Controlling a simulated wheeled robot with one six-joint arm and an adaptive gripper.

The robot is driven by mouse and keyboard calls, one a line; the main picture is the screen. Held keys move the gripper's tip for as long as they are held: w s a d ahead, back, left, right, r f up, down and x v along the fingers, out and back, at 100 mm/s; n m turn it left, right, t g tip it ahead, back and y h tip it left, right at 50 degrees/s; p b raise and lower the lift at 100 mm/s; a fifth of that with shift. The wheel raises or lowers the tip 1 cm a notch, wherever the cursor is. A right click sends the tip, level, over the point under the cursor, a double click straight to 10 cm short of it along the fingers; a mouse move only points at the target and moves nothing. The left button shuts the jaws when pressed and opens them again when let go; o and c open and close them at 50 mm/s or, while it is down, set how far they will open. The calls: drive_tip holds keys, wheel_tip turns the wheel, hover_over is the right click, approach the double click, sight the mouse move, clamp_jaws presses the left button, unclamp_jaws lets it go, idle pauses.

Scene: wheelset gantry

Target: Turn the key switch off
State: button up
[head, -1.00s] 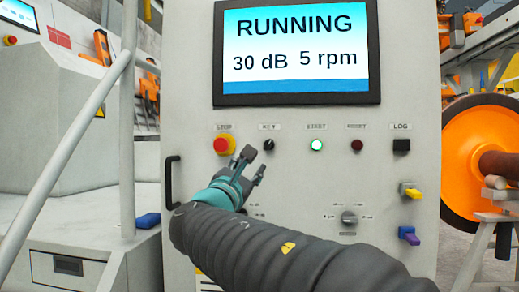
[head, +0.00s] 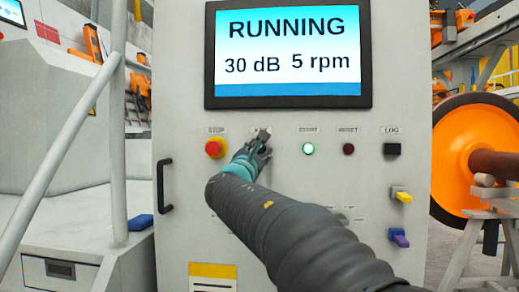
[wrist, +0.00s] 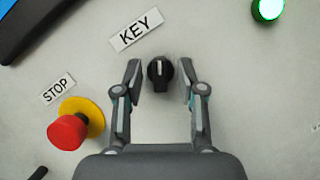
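The key switch (wrist: 159,73) is a round black knob with a light mark, below the KEY label (wrist: 136,29) in the wrist view. My gripper (wrist: 160,80) is open, with one finger on each side of the knob and a gap on both sides. In the head view my gripper (head: 259,140) is in front of the KEY position and hides the knob. The screen (head: 288,50) above reads RUNNING, 30 dB and 5 rpm.
The red STOP button (head: 213,148) on its yellow base is close to the left of my gripper. A black handle (head: 165,186) is at the panel's left edge.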

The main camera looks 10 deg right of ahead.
clamp_jaws()
drive_tip(key=shift+d+f+n+t+b, duration=0.1)
drive_tip(key=shift+n+t+b, duration=0.25)
drive_tip(key=shift+n, duration=0.15)
drive_tip(key=n+y+b, duration=0.1)
drive_tip(key=n, duration=0.1)
drive_tip(key=shift+f+n+t, duration=0.1)
drive_tip(key=shift+n+t, duration=0.2)
drive_tip(key=shift+t, duration=0.05)
drive_tip(key=n+t+y+b, duration=0.1)
drive_tip(key=n+y+b, duration=0.1)
drive_tip(key=n, duration=0.2)
drive_tip(key=shift+d, duration=0.1)
drive_tip(key=n+y+b, duration=0.1)
drive_tip(key=n, duration=0.1)
drive_tip(key=n+y+b, duration=0.1)
drive_tip(key=n, duration=0.2)
drive_tip(key=shift+d+t+y, duration=0.1)
drive_tip(key=shift+t+y, duration=0.2)
drive_tip(key=shift+y, duration=0.1)
drive_tip(key=shift+n+y+b, duration=0.6)
drive_tip(key=shift+n+y, duration=0.6)
drive_tip(key=shift+n, duration=1.1)
drive_tip(key=shift+r+n, duration=0.2)
drive_tip(key=shift+n, duration=0.1)
